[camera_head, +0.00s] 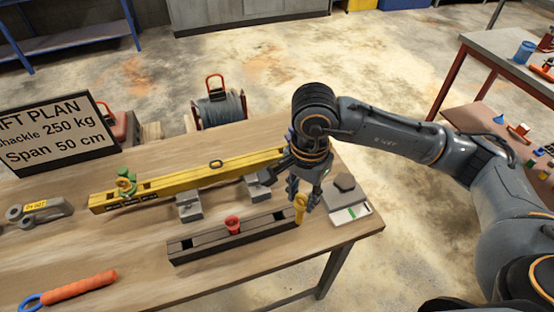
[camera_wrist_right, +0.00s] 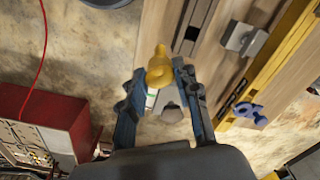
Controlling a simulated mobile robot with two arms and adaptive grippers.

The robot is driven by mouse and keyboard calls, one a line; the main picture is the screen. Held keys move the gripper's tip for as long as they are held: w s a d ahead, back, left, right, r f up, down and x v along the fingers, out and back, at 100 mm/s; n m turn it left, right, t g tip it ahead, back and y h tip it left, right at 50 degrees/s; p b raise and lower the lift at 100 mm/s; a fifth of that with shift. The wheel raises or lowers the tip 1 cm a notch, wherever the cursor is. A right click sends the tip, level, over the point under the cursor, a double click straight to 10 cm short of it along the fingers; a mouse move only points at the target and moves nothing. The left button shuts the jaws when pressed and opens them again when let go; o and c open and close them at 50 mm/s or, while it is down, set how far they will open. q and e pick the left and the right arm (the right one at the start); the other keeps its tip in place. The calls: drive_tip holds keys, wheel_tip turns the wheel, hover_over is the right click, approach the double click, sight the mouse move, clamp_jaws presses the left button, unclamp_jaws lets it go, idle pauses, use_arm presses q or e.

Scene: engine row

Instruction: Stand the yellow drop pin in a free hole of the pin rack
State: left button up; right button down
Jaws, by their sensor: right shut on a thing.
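The yellow drop pin (camera_head: 300,209) is held in my right gripper (camera_head: 304,196), at the right end of the pin rack. It also shows between the fingers in the right wrist view (camera_wrist_right: 160,66). The pin rack (camera_head: 232,246) is a long dark bar near the table's front edge. A red pin (camera_head: 232,223) stands in its middle hole. A hole to the left and one to the right of the red pin look empty. Whether the yellow pin touches the rack I cannot tell. My left gripper is not in view.
A yellow beam (camera_head: 190,180) with a green shackle (camera_head: 126,183) lies on grey blocks behind the rack. An orange-handled tool (camera_head: 80,288) lies front left. The table's right edge is close.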

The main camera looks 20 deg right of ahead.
use_arm(q)
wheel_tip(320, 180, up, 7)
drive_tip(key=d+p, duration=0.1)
drive_tip(key=p, duration=0.5)
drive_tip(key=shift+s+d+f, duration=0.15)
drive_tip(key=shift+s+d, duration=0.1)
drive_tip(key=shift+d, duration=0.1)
use_arm(e)
drive_tip(key=w+a+r+m, duration=0.1)
drive_tip(key=w+r+m, duration=0.1)
drive_tip(key=m, duration=1)
drive_tip(key=w+a+r+m, duration=0.2)
drive_tip(key=w+m, duration=0.1)
drive_tip(key=m, duration=0.9)
drive_tip(key=shift+w, duration=0.35)
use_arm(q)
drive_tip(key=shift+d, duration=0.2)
use_arm(e)
drive_tip(key=shift+f, duration=0.1)
use_arm(q)
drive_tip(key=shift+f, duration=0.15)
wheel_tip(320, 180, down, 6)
drive_tip(key=b, duration=0.6)
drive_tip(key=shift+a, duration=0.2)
use_arm(e)
wheel_tip(320, 180, down, 6)
drive_tip(key=shift+r, duration=0.1)
